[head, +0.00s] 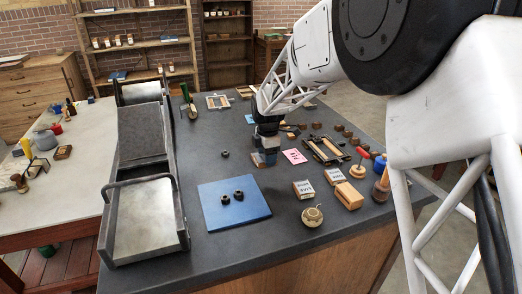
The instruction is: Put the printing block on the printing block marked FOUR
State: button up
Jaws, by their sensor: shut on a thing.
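My gripper (267,146) is over the middle of the dark table, pointing down. It is shut on a small block, the printing block (264,159), which shows grey and brown below the fingers. I cannot tell whether the block touches the table. Two wooden blocks with white lettered labels stand to the right and nearer: one block (303,190) on the left and another block (336,177) on the right. The lettering is too small to tell surely which is marked FOUR. My gripper is apart from both, to their upper left.
A blue mat (215,217) with two small dark pieces lies in front. A pink card (294,156) lies right of my gripper. A plain wooden block (349,196), a twine ball (312,216) and a handled tool (381,188) stand near the labelled blocks. A long press (112,218) stands left.

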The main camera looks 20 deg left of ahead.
jog(key=w+a, duration=0.2)
jog(key=w, duration=0.1)
jog(key=w+a, duration=0.2)
jog(key=w+a+f, duration=0.1)
jog(key=w+a, duration=0.1)
jog(key=w, duration=0.1)
jog(key=shift+w+a, duration=0.2)
jog(key=shift+w, duration=0.15)
jog(key=shift+f, duration=1.75)
jog(key=shift+f, duration=0.15)
jog(key=o, duration=1)
jog(key=shift+o, duration=0.2)
jog(key=shift+r, duration=0.2)
notch_tip(320, 180, up, 12)
